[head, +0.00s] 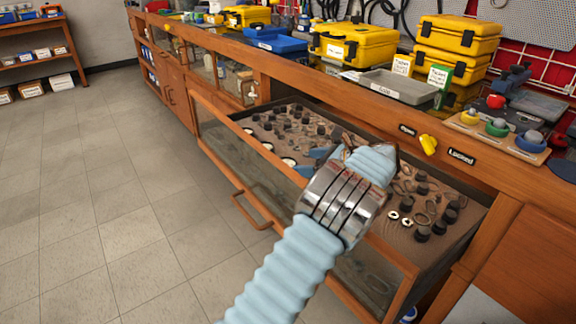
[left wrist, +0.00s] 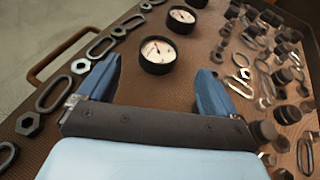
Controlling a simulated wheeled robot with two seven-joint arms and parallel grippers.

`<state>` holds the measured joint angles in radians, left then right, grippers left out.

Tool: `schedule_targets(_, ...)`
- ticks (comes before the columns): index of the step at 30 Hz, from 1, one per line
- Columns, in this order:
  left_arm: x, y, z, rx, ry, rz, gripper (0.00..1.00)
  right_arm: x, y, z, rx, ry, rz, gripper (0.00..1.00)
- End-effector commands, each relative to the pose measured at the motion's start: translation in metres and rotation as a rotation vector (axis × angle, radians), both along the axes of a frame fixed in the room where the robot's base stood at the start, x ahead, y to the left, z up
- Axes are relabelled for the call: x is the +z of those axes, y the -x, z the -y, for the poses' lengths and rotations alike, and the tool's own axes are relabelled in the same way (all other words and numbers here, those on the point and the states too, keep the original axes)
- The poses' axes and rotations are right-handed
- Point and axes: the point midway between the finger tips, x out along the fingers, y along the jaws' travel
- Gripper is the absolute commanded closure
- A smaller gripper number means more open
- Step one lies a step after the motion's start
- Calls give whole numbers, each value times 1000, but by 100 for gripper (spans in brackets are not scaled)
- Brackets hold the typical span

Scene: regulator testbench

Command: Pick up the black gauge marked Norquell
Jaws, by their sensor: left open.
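In the left wrist view the nearer gauge (left wrist: 158,56) lies between and just beyond my open fingertips, apart from both. The second gauge (left wrist: 182,18) is farther off, at the top of that view. The lettering on both dials is too small to read, so I cannot tell which one is marked Norquell. My left gripper (left wrist: 157,72) is open and empty over the drawer; in the head view its blue fingers (head: 318,155) are partly hidden by my wrist. My right gripper is not in view.
Black knobs, metal links and nuts crowd the drawer around the gauges. The drawer's front has a wooden handle (head: 250,212). The bench above holds yellow cases (head: 352,45), a grey tray (head: 398,87) and a yellow lock switch (head: 428,145). The floor at left is clear.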

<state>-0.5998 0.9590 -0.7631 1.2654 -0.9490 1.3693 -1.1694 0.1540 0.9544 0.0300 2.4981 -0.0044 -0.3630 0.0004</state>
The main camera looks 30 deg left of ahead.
Motion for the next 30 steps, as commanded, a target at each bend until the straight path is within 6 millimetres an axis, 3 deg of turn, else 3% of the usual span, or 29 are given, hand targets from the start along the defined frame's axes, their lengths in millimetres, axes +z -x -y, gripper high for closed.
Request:
schedule_targets(12, -25, 2, -55, 2, -1, -2, 7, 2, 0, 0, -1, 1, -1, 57)
schedule_targets(21, -28, 1, -62, 0, 0, 1, 7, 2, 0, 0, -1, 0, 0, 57)
schedule_targets(30, -28, 1, -62, 0, 0, 1, 52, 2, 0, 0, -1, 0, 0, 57)
